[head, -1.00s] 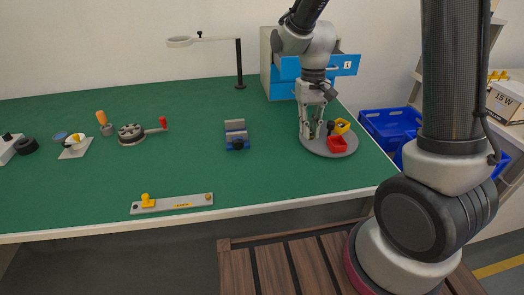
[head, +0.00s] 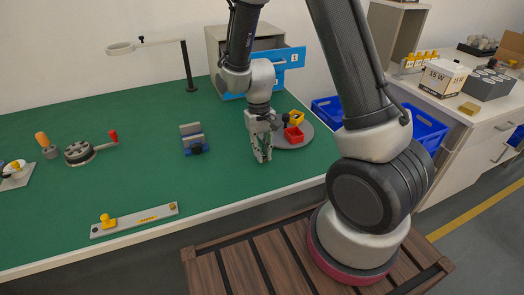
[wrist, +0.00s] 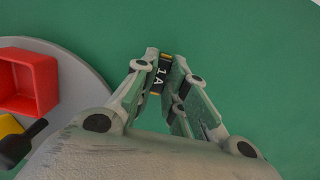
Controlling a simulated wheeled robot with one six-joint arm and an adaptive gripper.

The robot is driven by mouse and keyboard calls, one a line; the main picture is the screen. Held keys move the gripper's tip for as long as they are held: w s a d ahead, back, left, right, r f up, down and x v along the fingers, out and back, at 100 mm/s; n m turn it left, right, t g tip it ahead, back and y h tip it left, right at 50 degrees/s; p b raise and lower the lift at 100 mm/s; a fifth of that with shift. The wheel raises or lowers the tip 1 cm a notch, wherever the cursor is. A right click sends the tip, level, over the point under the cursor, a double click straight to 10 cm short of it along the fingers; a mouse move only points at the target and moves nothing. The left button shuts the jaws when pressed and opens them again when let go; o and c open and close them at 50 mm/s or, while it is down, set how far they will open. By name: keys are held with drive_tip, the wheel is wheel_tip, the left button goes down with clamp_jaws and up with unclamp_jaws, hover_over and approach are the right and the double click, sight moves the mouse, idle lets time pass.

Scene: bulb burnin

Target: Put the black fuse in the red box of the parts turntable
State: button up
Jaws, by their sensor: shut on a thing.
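My gripper (head: 262,156) is shut on the black fuse (wrist: 159,78), which has gold bands and a "1 A" mark in the wrist view. The fingers (wrist: 160,75) point down over bare green table, beside the turntable. The fuse cannot be made out in the head view. The grey round parts turntable (head: 304,142) lies just behind and right of my gripper. Its red box (head: 293,135) is open-topped; it also shows at the left of the wrist view (wrist: 28,80) and looks empty in the part visible. A yellow box (head: 297,117) sits behind it.
A black knob (wrist: 20,145) stands by the boxes on the turntable. A grey-and-blue fixture (head: 194,140) stands left of my gripper. A cabinet with an open blue drawer (head: 283,60) is behind. The green mat (head: 225,185) around my gripper is clear.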

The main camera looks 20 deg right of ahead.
drive_tip(key=shift+f, duration=0.15)
drive_tip(key=o, duration=0.7)
drive_tip(key=shift+o, duration=0.2)
